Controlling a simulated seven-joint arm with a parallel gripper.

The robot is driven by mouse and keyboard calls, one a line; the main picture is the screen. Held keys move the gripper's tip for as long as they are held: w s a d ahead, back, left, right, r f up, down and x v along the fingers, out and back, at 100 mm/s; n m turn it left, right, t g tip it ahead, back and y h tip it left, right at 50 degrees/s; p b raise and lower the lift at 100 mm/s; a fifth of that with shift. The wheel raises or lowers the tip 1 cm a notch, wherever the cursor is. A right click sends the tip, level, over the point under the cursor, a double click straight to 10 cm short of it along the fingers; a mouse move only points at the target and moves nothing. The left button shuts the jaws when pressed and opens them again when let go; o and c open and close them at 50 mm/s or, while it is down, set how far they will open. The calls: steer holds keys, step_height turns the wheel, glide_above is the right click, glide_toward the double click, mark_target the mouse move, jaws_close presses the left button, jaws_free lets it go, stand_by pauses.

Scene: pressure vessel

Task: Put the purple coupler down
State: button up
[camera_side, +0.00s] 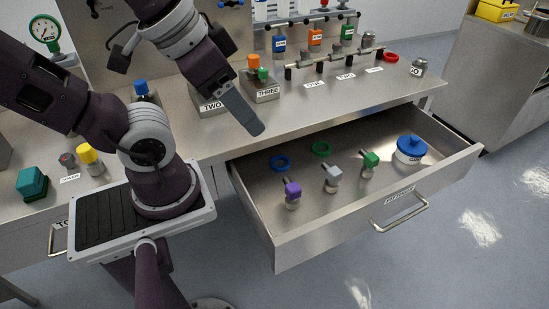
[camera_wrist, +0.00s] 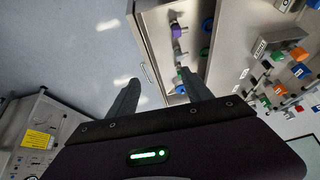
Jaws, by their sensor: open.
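The purple coupler (camera_side: 292,193), with a purple top on a metal body, stands upright on the floor of the open drawer, near its front left. In the wrist view the purple coupler (camera_wrist: 176,31) is beyond my fingertips, toward the top. My gripper (camera_side: 258,129) is above the drawer's back left corner, clear of the coupler. In the wrist view my gripper (camera_wrist: 158,77) has its two fingers wide apart with nothing held between them.
The open drawer (camera_side: 350,215) also holds a grey-topped coupler (camera_side: 332,178), a green-topped coupler (camera_side: 369,163), a blue-lidded pot (camera_side: 410,150), a blue ring (camera_side: 281,163) and a green ring (camera_side: 321,149).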

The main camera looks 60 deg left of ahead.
steer(key=n+g, duration=0.5)
steer(key=n, duration=1.2)
glide_above(291, 183)
step_height(291, 183, down, 28)
steer(key=shift+r, duration=0.25)
steer(key=shift+g, duration=0.3)
step_height(291, 183, down, 8)
steer(key=shift+r, duration=0.1)
jaws_close()
